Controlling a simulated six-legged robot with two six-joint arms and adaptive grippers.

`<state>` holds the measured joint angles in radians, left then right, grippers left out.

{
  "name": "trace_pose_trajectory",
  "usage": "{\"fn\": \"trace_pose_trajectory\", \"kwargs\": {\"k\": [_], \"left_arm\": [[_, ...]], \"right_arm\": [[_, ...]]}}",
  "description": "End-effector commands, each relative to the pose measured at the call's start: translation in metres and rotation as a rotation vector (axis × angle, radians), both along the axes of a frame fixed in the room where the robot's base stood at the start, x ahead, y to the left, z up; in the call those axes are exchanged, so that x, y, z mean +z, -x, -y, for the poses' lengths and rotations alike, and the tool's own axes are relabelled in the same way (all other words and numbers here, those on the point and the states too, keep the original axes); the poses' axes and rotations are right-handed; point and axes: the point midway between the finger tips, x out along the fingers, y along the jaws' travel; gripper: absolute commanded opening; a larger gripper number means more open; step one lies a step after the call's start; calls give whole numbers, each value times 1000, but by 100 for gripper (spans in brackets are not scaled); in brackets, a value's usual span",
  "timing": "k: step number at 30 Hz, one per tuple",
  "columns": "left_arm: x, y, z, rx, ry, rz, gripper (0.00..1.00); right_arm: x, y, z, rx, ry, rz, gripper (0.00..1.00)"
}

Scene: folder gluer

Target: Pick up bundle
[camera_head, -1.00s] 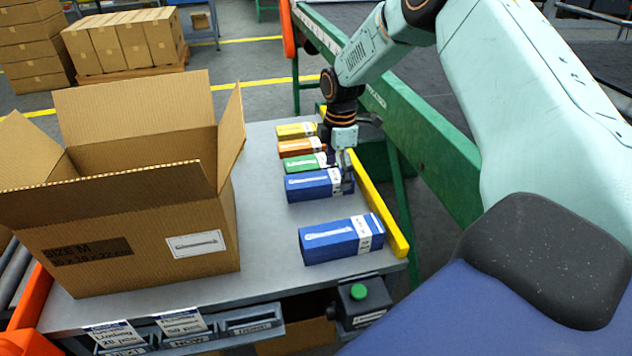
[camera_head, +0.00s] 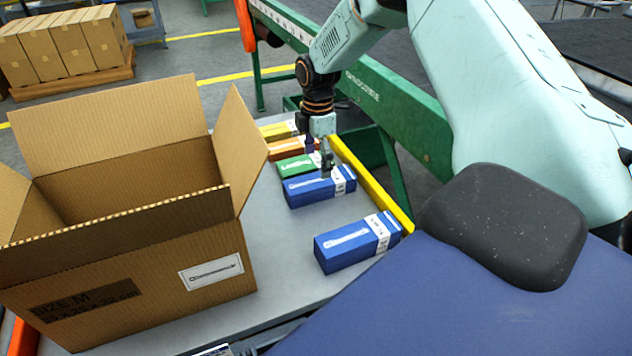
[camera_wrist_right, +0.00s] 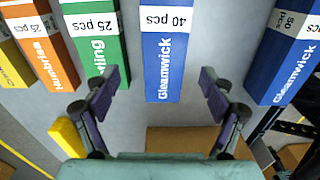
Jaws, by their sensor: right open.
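Several carton bundles stand in a row on the grey table. A blue bundle (camera_head: 312,188) sits below my right gripper (camera_head: 326,165); in the right wrist view it reads "Gleamwick 40 pcs" (camera_wrist_right: 168,60). My right gripper (camera_wrist_right: 160,90) is open, its fingers on either side of that blue bundle's end in the picture; I cannot tell the height between them. A second blue bundle (camera_head: 350,245), marked "50 pcs" (camera_wrist_right: 287,60), lies nearer. Green (camera_head: 292,168), orange (camera_head: 280,149) and yellow (camera_head: 277,131) bundles lie behind. My left gripper is not in view.
A large open cardboard box (camera_head: 110,270) takes up the table's left part, flaps up. A yellow rail (camera_head: 370,185) edges the table's right side. A green conveyor frame (camera_head: 410,120) runs behind it. Bare table shows between the box and the bundles.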

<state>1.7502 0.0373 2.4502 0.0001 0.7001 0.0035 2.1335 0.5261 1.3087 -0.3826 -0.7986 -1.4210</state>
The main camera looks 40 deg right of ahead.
Motion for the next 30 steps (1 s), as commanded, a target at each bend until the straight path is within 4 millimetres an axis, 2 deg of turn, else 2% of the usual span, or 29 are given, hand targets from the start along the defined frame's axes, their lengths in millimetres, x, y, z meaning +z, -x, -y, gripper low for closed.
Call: {"fn": "trace_pose_trajectory", "kwargs": {"k": [3,10,18,26,30], "left_arm": [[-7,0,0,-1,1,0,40],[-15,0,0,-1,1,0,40],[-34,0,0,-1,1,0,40],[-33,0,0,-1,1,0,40],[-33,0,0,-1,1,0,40]], "right_arm": [[-16,4,1,0,0,-3,83],[-34,7,2,-1,-1,-2,83],[-72,8,2,-4,0,-3,83],[-72,5,1,-3,1,1,82],[-72,5,0,-3,1,0,70]]}}
